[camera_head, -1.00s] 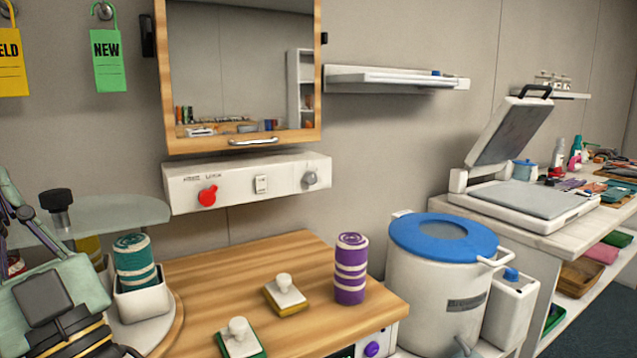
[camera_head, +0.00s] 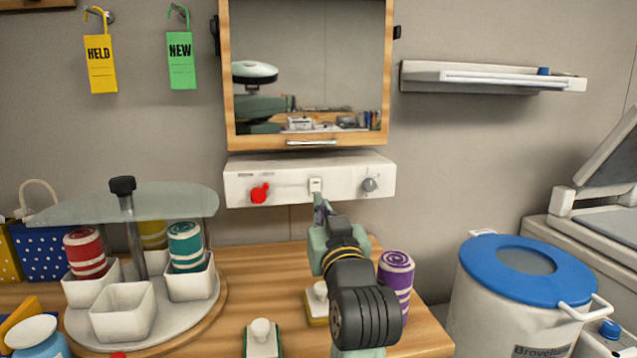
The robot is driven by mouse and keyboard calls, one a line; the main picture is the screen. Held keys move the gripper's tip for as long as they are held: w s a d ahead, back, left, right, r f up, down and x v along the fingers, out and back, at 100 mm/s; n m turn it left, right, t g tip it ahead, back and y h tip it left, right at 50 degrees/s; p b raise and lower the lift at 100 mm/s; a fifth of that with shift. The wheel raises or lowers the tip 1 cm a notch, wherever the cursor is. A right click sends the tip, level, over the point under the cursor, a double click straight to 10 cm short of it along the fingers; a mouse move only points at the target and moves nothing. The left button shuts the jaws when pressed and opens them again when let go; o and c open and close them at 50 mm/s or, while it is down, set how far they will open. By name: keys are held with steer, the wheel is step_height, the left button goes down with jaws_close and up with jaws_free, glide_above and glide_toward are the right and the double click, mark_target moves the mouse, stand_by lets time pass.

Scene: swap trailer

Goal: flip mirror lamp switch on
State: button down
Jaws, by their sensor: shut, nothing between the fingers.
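A white control box (camera_head: 294,184) is mounted on the wall below the wood-framed mirror (camera_head: 309,70). It has a red knob (camera_head: 259,193) on the left, a small white rocker switch (camera_head: 315,185) in the middle and a grey knob (camera_head: 370,185) on the right. My gripper (camera_head: 319,201) is shut and empty, with its tips just below the rocker switch. I cannot tell whether the tips touch it, nor which way the switch is set.
A wooden counter (camera_head: 258,277) lies below, with a purple striped roll (camera_head: 397,274) and two stamp-like blocks near my arm. A carousel with white cups (camera_head: 122,310) stands left. A blue-lidded bucket (camera_head: 522,262) stands right. A wall shelf (camera_head: 490,78) is at upper right.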

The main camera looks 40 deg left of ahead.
mark_target(312, 170)
steer(key=p+x, duration=0.2)
steer(key=x, duration=0.7)
steer(key=shift+w, duration=0.1)
steer(key=shift+w+a+r+p, duration=0.2)
steer(key=shift+w+r+p, duration=0.2)
steer(key=shift+p, duration=0.15)
steer(key=shift+d+r, duration=0.1)
steer(key=shift+r, duration=0.25)
steer(key=shift+a, duration=0.2)
